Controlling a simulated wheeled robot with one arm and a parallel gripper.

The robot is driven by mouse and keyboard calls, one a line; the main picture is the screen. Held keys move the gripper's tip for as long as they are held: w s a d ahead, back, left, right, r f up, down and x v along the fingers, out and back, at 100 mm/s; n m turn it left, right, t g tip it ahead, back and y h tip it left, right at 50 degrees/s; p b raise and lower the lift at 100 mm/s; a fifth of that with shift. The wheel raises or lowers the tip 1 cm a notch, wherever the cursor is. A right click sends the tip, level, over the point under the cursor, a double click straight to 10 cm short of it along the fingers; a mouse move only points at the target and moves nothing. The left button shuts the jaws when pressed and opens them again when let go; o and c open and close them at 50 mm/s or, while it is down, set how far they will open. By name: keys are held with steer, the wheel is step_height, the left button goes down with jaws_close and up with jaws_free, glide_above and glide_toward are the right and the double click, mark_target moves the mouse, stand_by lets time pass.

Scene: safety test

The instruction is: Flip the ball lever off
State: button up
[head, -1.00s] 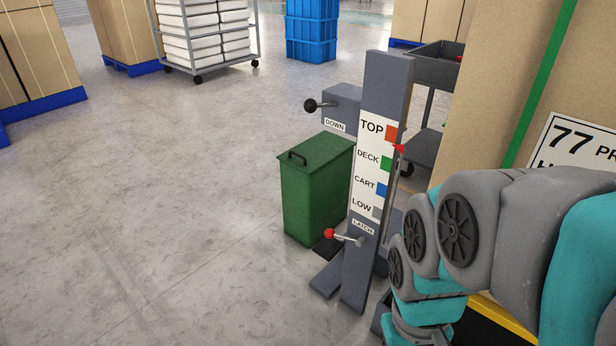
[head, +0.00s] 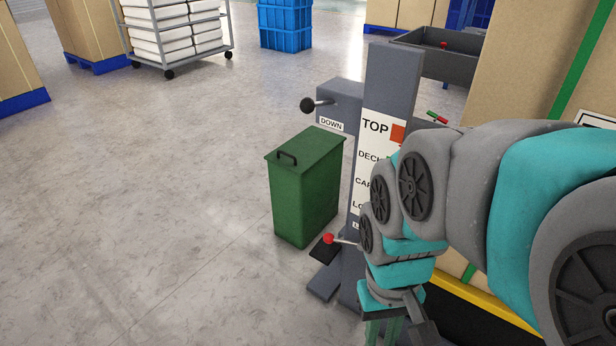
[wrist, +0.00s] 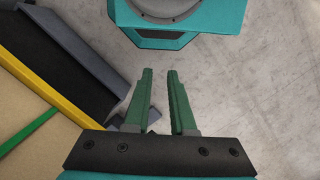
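A grey post (head: 391,85) carries a white label strip with TOP and, partly covered, lower words. Low on the post, a lever with a red ball (head: 328,239) sticks out to the left; its root is hidden by my arm. A second lever with a black ball (head: 307,105) sticks out left from a grey box (head: 342,103) marked DOWN. My gripper (head: 385,334) is at the bottom edge, in front of and below the red ball lever, apart from it. In the wrist view my green fingers (wrist: 160,75) are apart with nothing between them; neither ball shows there.
A green lidded bin (head: 305,190) stands left of the post, close to the red ball. A dark cart (head: 440,62) and tall cardboard boxes (head: 520,65) stand behind and right. A yellow edge (head: 480,300) runs beside my arm.

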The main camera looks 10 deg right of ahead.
steer(key=w+m+b, duration=0.1)
steer(key=w, duration=0.4)
steer(key=w+f+m+b, duration=0.1)
steer(key=w, duration=0.4)
steer(key=w+m+t+b, duration=0.1)
steer(key=w, duration=0.5)
steer(key=shift+d+f, duration=0.15)
steer(key=shift+d, duration=0.25)
jaws_close()
steer(key=w+f+m+t+b, duration=0.1)
steer(key=w+f+m+b, duration=0.1)
steer(key=w, duration=0.9)
steer(key=w+d+f+m+t+b, duration=0.1)
steer(key=w+f, duration=0.3)
steer(key=w, duration=0.7)
steer(key=shift+w+f+m+b, duration=0.25)
steer(key=shift+w+m+b, duration=0.05)
steer(key=shift+m+b, duration=0.5)
